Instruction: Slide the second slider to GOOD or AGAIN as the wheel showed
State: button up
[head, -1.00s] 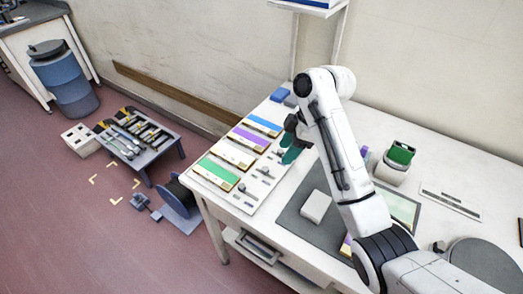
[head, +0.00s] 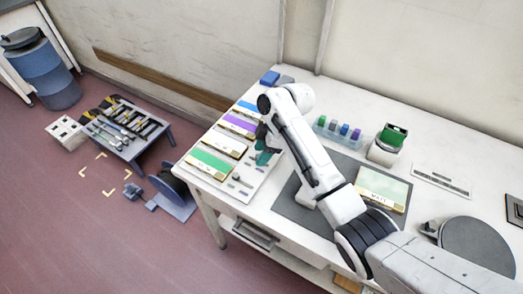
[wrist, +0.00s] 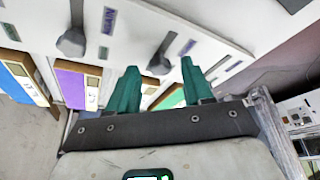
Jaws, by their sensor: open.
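The slider board (head: 232,196) lies at the left end of the white table, with blue, purple, whitish and green cards in a row and small sliders on their right. In the wrist view, one dark slider knob (wrist: 72,41) stands left of my fingers, beside a label reading AGAIN (wrist: 108,20). In the head view my gripper (head: 263,158) is beside the cards and hides some sliders. The wheel's reading cannot be made out.
A clear rack of coloured blocks (head: 338,132), a green-topped container (head: 389,143) and a round grey disc (head: 478,247) stand on the table. A pale card (head: 383,188) lies on the dark mat (head: 290,208). A low tool bench (head: 125,130) stands on the floor at left.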

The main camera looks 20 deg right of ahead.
jog(key=shift+a+f, duration=0.1)
jog(key=shift+f, duration=0.1)
grip_shut()
dwell(0.4)
